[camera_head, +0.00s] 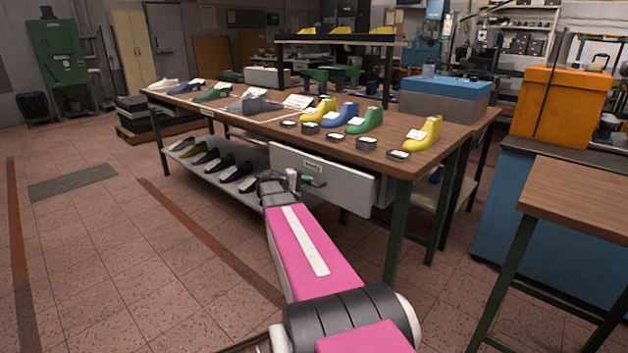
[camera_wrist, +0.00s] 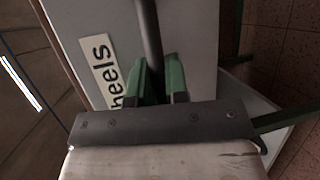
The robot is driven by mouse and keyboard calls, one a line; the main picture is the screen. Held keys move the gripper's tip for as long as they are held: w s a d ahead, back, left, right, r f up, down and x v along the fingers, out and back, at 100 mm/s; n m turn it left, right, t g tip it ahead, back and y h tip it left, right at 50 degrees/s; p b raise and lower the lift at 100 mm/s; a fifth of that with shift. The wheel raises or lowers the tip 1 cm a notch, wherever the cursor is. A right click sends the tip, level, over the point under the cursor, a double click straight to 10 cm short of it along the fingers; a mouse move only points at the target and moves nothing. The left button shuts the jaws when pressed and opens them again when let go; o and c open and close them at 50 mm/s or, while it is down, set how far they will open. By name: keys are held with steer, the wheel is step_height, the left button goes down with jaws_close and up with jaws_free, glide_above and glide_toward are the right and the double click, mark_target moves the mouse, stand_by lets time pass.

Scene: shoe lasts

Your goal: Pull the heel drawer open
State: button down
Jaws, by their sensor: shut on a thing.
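The heel drawer (camera_head: 345,183) has a pale grey front and hangs under the near long side of the wooden workbench (camera_head: 428,159). In the wrist view its front (camera_wrist: 200,35) fills the upper middle, with a label reading "heels" (camera_wrist: 102,70). A dark bar handle (camera_wrist: 149,35) runs up the front. My gripper (camera_wrist: 158,75) has green fingers, one on each side of the handle, and is shut on it. In the head view my gripper (camera_head: 312,182) is small and partly hidden by my pink arm. The drawer front seems to stand forward of the bench edge.
Yellow, blue and green shoe lasts (camera_head: 365,121) and several dark round pieces (camera_head: 338,138) stand on the bench top. Another wooden table (camera_head: 580,195) stands at right. Open tiled floor (camera_head: 110,250) lies at left.

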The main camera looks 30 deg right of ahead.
steer(key=s+a, duration=0.3)
steer(key=a, duration=0.7)
steer(key=s+a, duration=0.4)
steer(key=a, duration=0.6)
steer(key=c, duration=1.1)
jaws_free()
steer(key=a, duration=0.3)
steer(key=a+r, duration=0.1)
steer(key=a, duration=0.3)
steer(key=a+r, duration=0.1)
steer(key=a, duration=0.2)
steer(key=shift+w+a, duration=0.3)
steer(key=shift+d+f, duration=0.1)
steer(key=s+f+y, duration=0.4)
steer(key=f+y, duration=0.1)
steer(key=f, duration=0.1)
steer(key=s+f+y, duration=0.4)
steer(key=f+y, duration=0.1)
steer(key=f, duration=0.1)
steer(key=s+a+f+y, duration=0.1)
steer(key=s+f+y, duration=0.4)
steer(key=f, duration=0.2)
steer(key=shift+a+t+y, duration=0.1)
steer(key=shift+t+y, duration=0.3)
